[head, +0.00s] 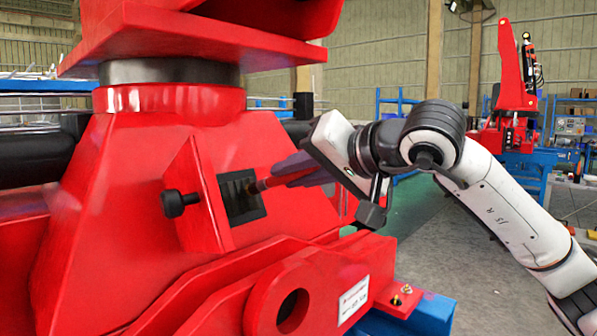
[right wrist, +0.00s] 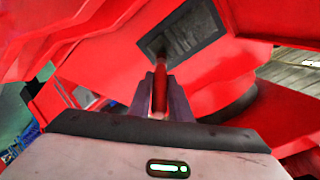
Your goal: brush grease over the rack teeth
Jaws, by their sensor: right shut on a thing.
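The rack teeth show as a dark ridged patch (head: 240,196) in an opening on the side of the red crane stand (head: 130,190). In the right wrist view the ridged patch (right wrist: 190,38) is at the top middle. My right gripper (head: 290,172) is shut on a brush with a red handle (right wrist: 160,90). The brush's dark tip is at the left edge of the ridged patch in the right wrist view; I cannot tell whether it touches. In the head view the brush points left at the patch, its end overlapping the right side. My left gripper is not in view.
A black knob (head: 178,203) sticks out from a red plate left of the teeth. A red bracket with a round hole (head: 293,311) lies below. Another red crane (head: 515,75) stands at the back right. Open floor (head: 450,260) lies to the right.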

